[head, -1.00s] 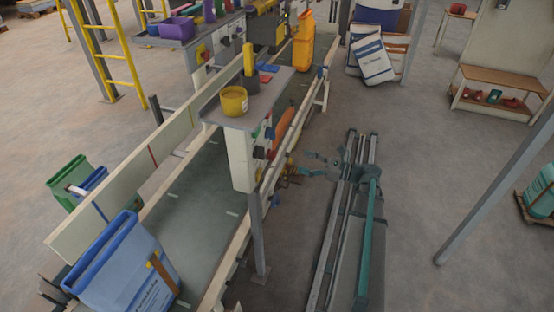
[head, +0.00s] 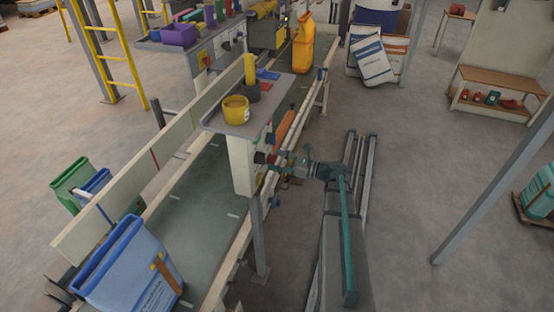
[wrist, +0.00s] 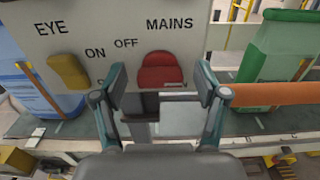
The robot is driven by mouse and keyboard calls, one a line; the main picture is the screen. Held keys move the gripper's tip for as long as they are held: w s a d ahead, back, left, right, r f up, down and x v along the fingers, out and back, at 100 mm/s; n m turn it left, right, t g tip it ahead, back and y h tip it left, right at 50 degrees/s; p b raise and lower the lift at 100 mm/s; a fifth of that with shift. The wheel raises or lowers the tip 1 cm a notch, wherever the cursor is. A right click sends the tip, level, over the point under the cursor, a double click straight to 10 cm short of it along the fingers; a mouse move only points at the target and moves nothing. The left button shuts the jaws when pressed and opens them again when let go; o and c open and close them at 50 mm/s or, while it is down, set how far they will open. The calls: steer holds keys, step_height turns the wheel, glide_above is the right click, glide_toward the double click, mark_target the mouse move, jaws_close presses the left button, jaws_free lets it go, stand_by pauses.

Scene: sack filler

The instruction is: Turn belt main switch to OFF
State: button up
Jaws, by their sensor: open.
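In the wrist view a pale panel (wrist: 110,15) carries the words EYE, ON, OFF and MAINS. A red switch knob (wrist: 160,68) sits below MAINS, right of the OFF mark. Which mark it points to, I cannot tell. My gripper (wrist: 162,84) is open and faces the panel, with one finger on each side of the red knob in the picture. I see no clear contact. In the head view my gripper (head: 292,160) is beside the conveyor, right of the pale switch post (head: 242,165); the switch face is seen edge-on there.
A yellow knob (wrist: 69,71) sits left on the same panel, below EYE. A grey shelf (head: 222,117) with a yellow tub (head: 236,109) tops the post. Conveyor rails (head: 252,205) run beside my arm. A blue sack (head: 130,270) stands at the near belt end.

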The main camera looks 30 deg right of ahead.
steer(key=c, duration=1.2)
steer(key=shift+o, duration=0.2)
steer(key=shift+f+n+b, duration=0.15)
steer(key=shift+n+b, duration=0.15)
steer(key=shift+b, duration=0.25)
steer(key=n+b, duration=0.8)
steer(key=b, duration=0.3)
steer(key=n+b, duration=0.9)
steer(key=b, duration=0.2)
steer(key=shift+s+a+f, duration=0.1)
steer(key=shift+s+f, duration=0.05)
steer(key=shift+n+b, duration=0.3)
steer(key=shift+b, duration=0.05)
